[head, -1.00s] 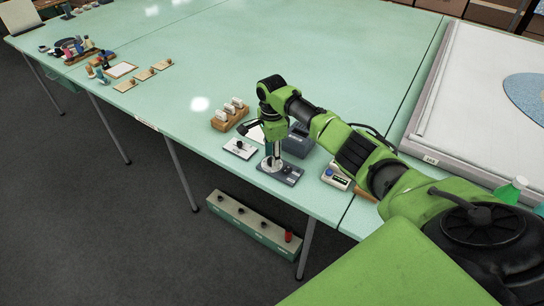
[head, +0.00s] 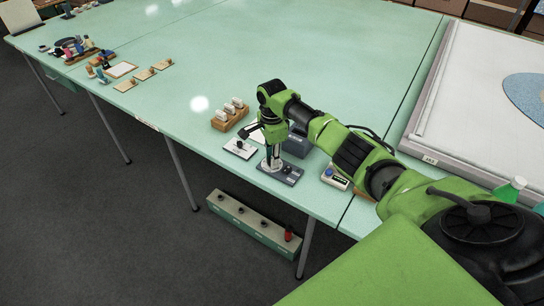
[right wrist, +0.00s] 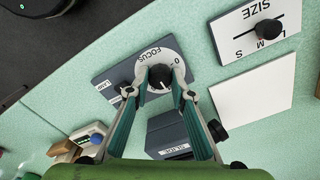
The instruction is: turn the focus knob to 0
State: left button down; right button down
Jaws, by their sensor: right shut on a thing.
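The focus knob (right wrist: 159,77) is a small black knob on a white round dial marked FOCUS, with a 0 near its right edge. The dial sits on a dark grey panel (right wrist: 122,76), which also shows in the head view (head: 290,177). My right gripper (right wrist: 159,79) points down over the dial and is shut on the knob, one fingertip on each side. A small white mark shows on the knob's lower part in the right wrist view, away from the 0. In the head view my right gripper (head: 272,164) hides the knob. My left gripper is not in view.
A white SIZE plate with a black knob (right wrist: 268,31) is beside the focus panel. A dark SLIDE box (right wrist: 167,135) stands close to my fingers. A wooden rack with white cards (head: 229,116) is behind. The table's front edge is near; its middle is clear.

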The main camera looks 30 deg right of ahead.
jog(key=n+p, duration=0.2)
jog(key=shift+a+r+n, duration=0.1)
jog(key=shift+r+n, duration=0.05)
jog(key=shift+n, duration=0.25)
jog(key=n+p, duration=0.2)
jog(key=n, duration=0.2)
jog(key=shift+n, duration=0.3)
jog(key=n+p, duration=0.1)
jog(key=n, duration=1.1)
jog(key=shift+f, duration=0.2)
jog(key=c, duration=1.8)
grip_release()
